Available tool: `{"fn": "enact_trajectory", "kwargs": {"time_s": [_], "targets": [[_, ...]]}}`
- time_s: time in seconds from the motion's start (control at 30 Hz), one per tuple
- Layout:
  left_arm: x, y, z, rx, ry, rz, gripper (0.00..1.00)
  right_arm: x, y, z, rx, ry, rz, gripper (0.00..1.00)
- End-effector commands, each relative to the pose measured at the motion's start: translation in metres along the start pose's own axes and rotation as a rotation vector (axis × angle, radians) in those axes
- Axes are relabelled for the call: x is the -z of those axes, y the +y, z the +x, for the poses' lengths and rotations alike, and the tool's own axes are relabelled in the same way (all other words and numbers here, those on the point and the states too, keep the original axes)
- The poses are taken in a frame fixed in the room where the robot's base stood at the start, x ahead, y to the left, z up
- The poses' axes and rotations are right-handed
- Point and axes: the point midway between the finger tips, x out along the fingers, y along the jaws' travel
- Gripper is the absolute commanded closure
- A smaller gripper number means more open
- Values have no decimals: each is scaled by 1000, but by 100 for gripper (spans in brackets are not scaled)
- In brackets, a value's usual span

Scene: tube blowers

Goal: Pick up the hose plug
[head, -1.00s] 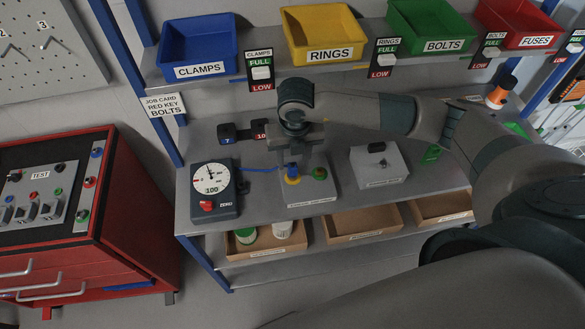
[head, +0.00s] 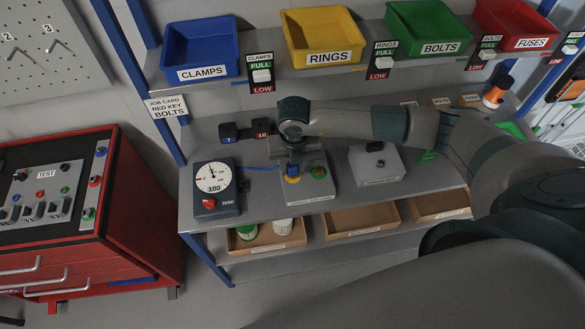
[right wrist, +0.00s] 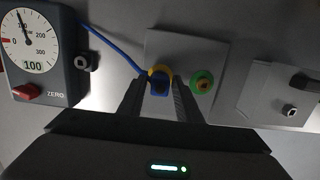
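The hose plug (right wrist: 160,87) is blue and sits at the yellow ring port of a grey block, at the end of a blue hose (right wrist: 112,48). In the head view the plug (head: 292,167) shows partly below my right gripper. In the right wrist view the two dark fingers of my right gripper (right wrist: 161,92) stand either side of the plug, apart, with a narrow gap on each side. I see no clear contact. My left gripper is in neither view.
A pressure gauge (head: 214,187) stands left of the grey block (head: 308,190). A green port (right wrist: 202,82) is close right of the plug. Another grey box (head: 376,167) stands further right. Labelled bins, including a blue one (head: 199,73), line the shelf above.

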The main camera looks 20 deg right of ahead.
Motion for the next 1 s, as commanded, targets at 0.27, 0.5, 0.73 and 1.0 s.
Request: {"fn": "enact_trajectory", "kwargs": {"time_s": [0.27, 0.5, 0.73, 1.0], "targets": [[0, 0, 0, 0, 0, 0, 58, 0, 0, 0, 0, 0, 0, 100], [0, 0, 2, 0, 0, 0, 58, -1, 0, -2, -1, -2, 0, 100], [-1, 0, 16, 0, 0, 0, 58, -4, 0, -19, -2, -4, -1, 100], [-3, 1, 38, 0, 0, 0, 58, 9, -20, -53, 0, -3, -1, 100]]}}
